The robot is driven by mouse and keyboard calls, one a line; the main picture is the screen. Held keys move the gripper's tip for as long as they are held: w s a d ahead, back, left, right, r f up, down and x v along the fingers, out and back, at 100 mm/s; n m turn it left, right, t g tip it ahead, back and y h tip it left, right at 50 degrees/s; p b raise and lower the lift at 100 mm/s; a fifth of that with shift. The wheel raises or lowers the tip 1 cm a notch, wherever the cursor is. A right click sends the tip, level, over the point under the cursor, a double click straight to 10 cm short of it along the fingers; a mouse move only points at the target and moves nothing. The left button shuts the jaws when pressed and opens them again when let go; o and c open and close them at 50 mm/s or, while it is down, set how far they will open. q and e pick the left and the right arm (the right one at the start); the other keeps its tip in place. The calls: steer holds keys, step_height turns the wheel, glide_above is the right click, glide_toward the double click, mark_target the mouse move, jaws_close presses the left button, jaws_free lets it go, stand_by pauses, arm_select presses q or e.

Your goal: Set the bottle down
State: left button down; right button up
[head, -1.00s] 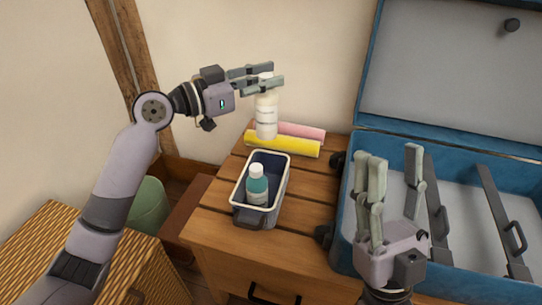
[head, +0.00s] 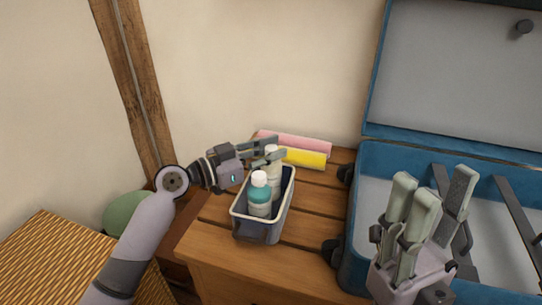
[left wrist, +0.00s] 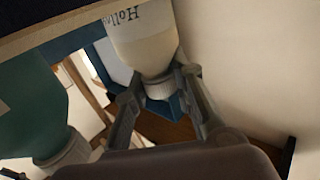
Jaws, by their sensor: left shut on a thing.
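My left gripper (head: 275,150) is shut on the white bottle (head: 274,178) near its cap. The bottle is upright, at the back part of the small caddy (head: 240,218), with its base hidden behind the wall and the other bottle. I cannot tell if its base touches the caddy floor. In the left wrist view the white bottle (left wrist: 145,40) shows between the fingers, its label partly readable. A teal bottle with a white cap (head: 260,192) stands in the front of the caddy; it also shows in the left wrist view (left wrist: 35,110). My right gripper (head: 437,200) is open and empty, over the suitcase.
The caddy stands on a slatted wooden cabinet top (head: 310,232). A yellow roll (head: 304,158) and a pink roll (head: 295,143) lie at the back. An open blue suitcase (head: 350,235) is on the right. Bare slats lie between caddy and suitcase.

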arm_select(q)
steer(key=shift+f, duration=0.25)
steer(key=c, duration=1.4)
jaws_free()
steer(key=shift+o, duration=0.2)
steer(key=shift+r, duration=0.15)
steer(key=p+v, duration=0.1)
steer(key=v, duration=1.1)
steer(key=shift+s, duration=0.1)
